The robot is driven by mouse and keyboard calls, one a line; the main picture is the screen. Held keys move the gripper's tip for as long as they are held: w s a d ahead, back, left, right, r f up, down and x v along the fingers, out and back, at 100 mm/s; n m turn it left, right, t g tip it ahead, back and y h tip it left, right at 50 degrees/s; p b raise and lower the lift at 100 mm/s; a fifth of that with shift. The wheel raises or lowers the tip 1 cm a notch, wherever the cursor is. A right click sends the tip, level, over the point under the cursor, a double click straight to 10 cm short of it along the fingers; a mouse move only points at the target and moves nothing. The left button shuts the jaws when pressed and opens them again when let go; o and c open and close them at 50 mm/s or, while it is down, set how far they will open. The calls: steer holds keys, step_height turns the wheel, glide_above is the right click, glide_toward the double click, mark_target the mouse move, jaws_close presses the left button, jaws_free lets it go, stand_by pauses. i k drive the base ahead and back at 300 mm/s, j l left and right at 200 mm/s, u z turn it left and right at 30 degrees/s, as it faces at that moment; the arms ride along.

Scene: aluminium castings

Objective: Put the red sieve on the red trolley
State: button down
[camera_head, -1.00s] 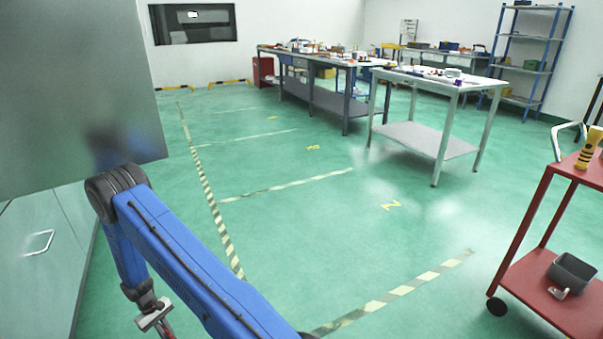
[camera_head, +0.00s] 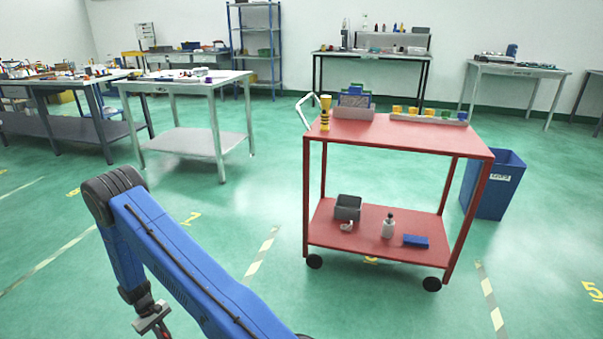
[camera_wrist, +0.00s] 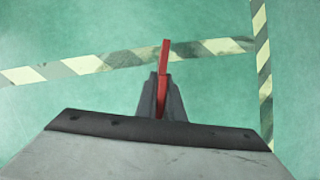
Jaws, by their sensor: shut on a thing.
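The red trolley (camera_head: 400,140) stands in the middle right of the head view, with a top shelf and a lower shelf. My gripper (camera_wrist: 161,95) is shut on a red, narrow piece (camera_wrist: 165,58) in the wrist view, which looks like the handle or edge of the red sieve. The rest of the sieve is not visible. The gripper hangs above the green floor, left of the trolley; in the head view its end (camera_head: 152,320) is at the bottom left and partly cut off.
The trolley top holds a yellow-black torch-like item (camera_head: 325,113), a grey bin (camera_head: 352,112) and a tray of small yellow and blue parts (camera_head: 430,118); its front top is bare. A blue bin (camera_head: 495,185) stands at its right. A grey table (camera_head: 190,142) stands at the left. Floor before the trolley is clear.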

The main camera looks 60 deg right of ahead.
mark_target(416, 139)
steer(key=k+l+z, duration=0.65)
steer(key=z, duration=0.15)
steer(key=k+l+z, duration=0.25)
steer(key=l+z, duration=0.15)
